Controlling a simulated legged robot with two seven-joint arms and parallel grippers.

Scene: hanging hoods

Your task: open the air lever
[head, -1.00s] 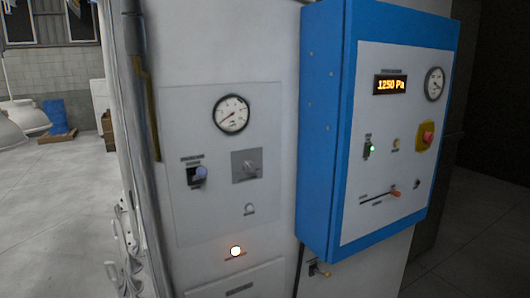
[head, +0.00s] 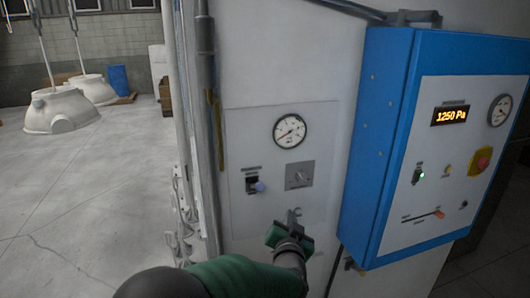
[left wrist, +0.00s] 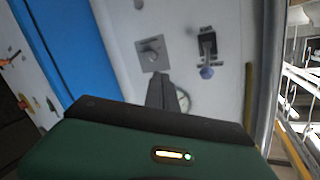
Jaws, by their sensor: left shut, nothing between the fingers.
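A small lever with a blue-grey knob (head: 258,187) sits on a dark mount on the light panel, below and left of a round gauge. Its labels are too small to read, so I cannot confirm it is the air lever. It also shows in the left wrist view (left wrist: 207,72), right of the fingers. My left gripper (head: 292,214) is shut and empty, in front of the panel, below and right of this lever in the head view and apart from it. In the left wrist view its dark fingers (left wrist: 162,90) overlap part of the gauge. My right gripper is not in view.
A grey square plate with a rotary switch (head: 299,175) is right of the lever. The round gauge (head: 290,131) is above. A blue control box (head: 380,130) juts out at right. A vertical pipe (head: 205,90) runs at left; open floor lies beyond it.

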